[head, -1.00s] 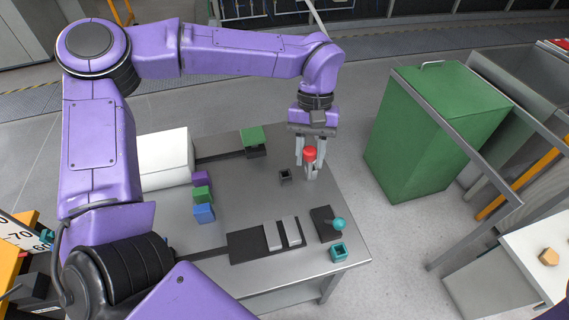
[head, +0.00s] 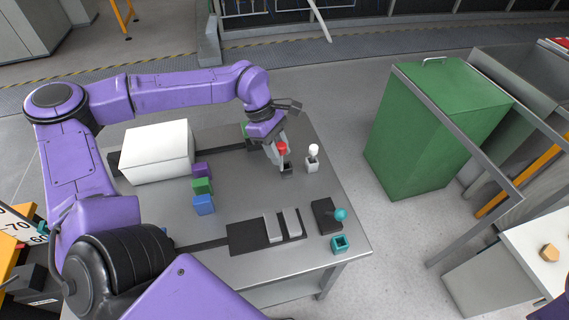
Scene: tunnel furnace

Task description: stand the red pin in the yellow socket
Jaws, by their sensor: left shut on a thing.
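My left gripper (head: 281,160) is shut on the red pin. The round red head of the pin (head: 282,148) shows between the fingers, and its lower part is hidden by them. A small dark socket (head: 287,173) is right under the fingertips. I cannot tell whether the pin's lower end is inside it or just above it. I see no yellow socket in this view. My right gripper is not in view.
A white-headed pin (head: 314,151) stands in a white socket (head: 312,166) just right of my left gripper. A teal socket (head: 339,244) and a teal-knobbed joystick (head: 341,214) sit at front right. Purple, green and blue blocks (head: 203,205) stand left, near a white box (head: 158,152).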

